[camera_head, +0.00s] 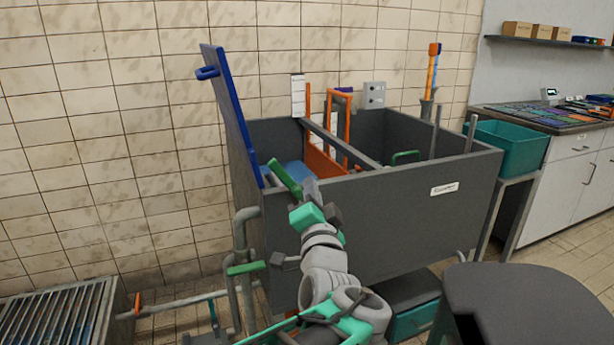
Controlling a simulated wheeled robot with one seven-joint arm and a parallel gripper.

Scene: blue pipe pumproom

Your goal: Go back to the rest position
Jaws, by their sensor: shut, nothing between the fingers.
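My gripper (311,188) is in the middle of the camera_head view, at the end of my grey and green arm. It is shut and I see nothing held in it. It is in front of the near left part of a large dark grey tank (390,220), at about the height of its rim. A green bar (284,177) shows just left of my gripper; I cannot tell whether they touch. My arm hides part of the tank's front wall.
A raised blue panel (232,115) stands at the tank's left end, and orange frames (345,128) rise inside it. Grey pipes with a green handle (246,268) run below left. A dark round-edged surface (535,300) is at right front. A teal bin (507,147) stands right.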

